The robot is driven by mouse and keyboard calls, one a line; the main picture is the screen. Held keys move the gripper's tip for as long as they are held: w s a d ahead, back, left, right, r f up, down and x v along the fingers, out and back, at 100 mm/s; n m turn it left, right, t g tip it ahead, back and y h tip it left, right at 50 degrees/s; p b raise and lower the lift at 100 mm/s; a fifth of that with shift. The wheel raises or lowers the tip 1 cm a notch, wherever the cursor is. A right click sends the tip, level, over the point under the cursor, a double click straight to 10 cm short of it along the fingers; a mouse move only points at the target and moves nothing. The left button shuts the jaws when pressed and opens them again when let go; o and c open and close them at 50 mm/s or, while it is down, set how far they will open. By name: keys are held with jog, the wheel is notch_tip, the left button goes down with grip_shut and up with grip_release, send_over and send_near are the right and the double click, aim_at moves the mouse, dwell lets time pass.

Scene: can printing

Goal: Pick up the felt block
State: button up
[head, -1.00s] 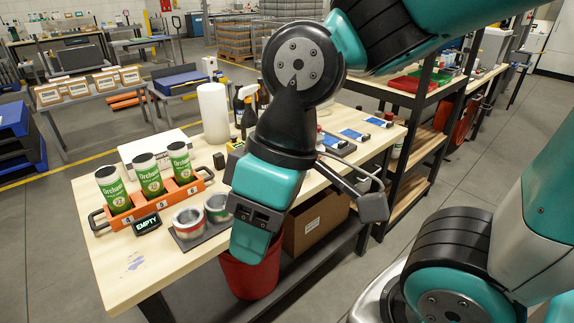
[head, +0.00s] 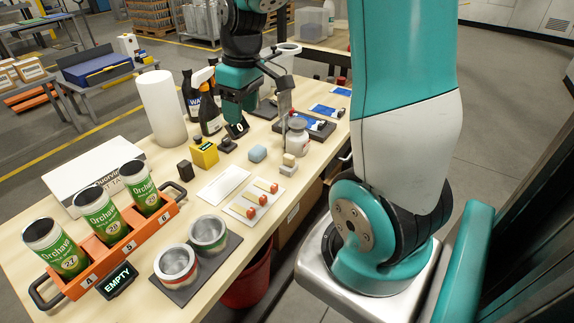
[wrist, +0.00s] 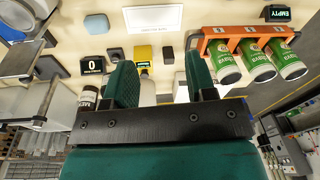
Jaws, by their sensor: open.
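Two small blocks could be the felt block; I cannot tell which. A dark brown-grey block (head: 185,170) stands left of the yellow box, behind the orange can rack. A blue-grey block (head: 257,153) lies farther right. In the wrist view the dark block (wrist: 167,55) is beyond the gap between the fingertips, near the right finger; the blue-grey block (wrist: 97,23) is at upper left. My gripper (wrist: 158,63) is open and empty, its two green fingers wide apart. In the head view my gripper (head: 239,108) hangs over the table's back, beyond both blocks.
The orange rack (head: 120,249) holds three green cans. Two open tins (head: 176,264) stand on a dark mat.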

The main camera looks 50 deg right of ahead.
jog(key=m+g+h, duration=0.1)
jog(key=m, duration=0.1)
send_over(289, 156)
notch_tip(289, 156, down, 5)
jog(key=f, duration=0.3)
jog(key=f+p, duration=0.1)
jog(key=f, duration=0.3)
jog(key=f+p, duration=0.1)
jog(key=f, duration=0.2)
jog(key=shift+d+f, duration=0.25)
jog(key=shift+f, duration=0.1)
jog(key=shift+a+f+p, duration=0.2)
jog(key=shift+f+p, duration=1.25)
jog(key=shift+f, duration=1.45)
jog(key=shift+c, duration=0.5)
grip_shut()
